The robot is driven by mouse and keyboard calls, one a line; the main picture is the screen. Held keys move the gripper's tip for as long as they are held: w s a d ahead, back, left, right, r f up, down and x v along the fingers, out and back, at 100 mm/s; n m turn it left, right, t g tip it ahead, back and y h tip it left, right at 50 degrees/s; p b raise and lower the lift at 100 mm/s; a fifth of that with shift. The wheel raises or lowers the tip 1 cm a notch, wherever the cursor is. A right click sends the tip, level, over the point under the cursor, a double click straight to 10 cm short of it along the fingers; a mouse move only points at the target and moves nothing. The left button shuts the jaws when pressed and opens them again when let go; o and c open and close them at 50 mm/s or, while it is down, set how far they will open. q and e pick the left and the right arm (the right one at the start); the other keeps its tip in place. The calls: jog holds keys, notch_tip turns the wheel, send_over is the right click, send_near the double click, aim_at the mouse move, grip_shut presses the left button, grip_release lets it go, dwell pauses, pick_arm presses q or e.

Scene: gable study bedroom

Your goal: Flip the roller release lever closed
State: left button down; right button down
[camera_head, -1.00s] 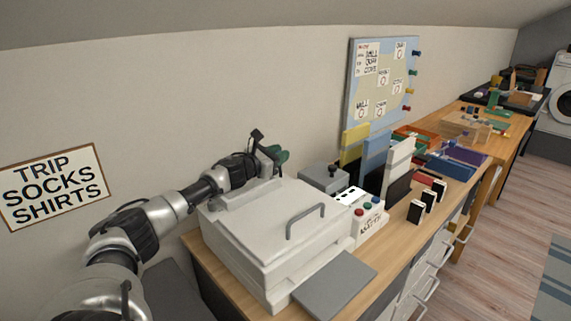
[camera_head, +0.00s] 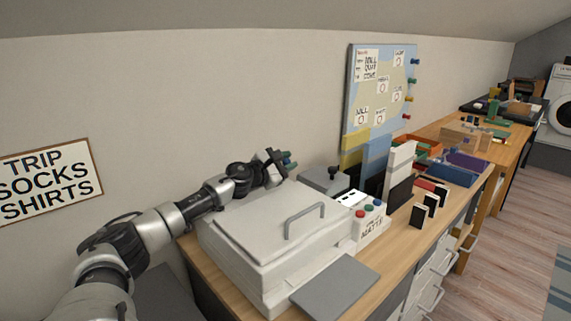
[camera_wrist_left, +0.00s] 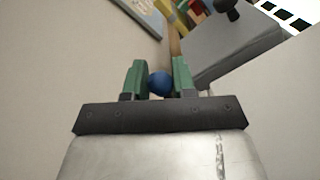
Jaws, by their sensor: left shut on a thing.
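The white machine (camera_head: 265,263) with a grey handle on its lid stands on the wooden desk. My left gripper (camera_head: 290,161) is at the back of this machine, by the wall. In the left wrist view, its green fingers (camera_wrist_left: 158,80) are shut on a round blue knob (camera_wrist_left: 160,83). The knob looks like the end of the roller release lever, but the lever's shaft is hidden, so I cannot tell its angle. My right gripper is not in view.
A grey box with a black knob (camera_head: 325,181) and a white control box with coloured buttons (camera_head: 371,228) stand right of the machine. A grey flat plate (camera_head: 336,285) lies in front. Upright cards and coloured trays (camera_head: 453,172) fill the desk further right.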

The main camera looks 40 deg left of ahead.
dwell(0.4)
pick_arm(q)
jog(key=c, duration=0.9)
grip_release()
jog(key=shift+c, duration=0.2)
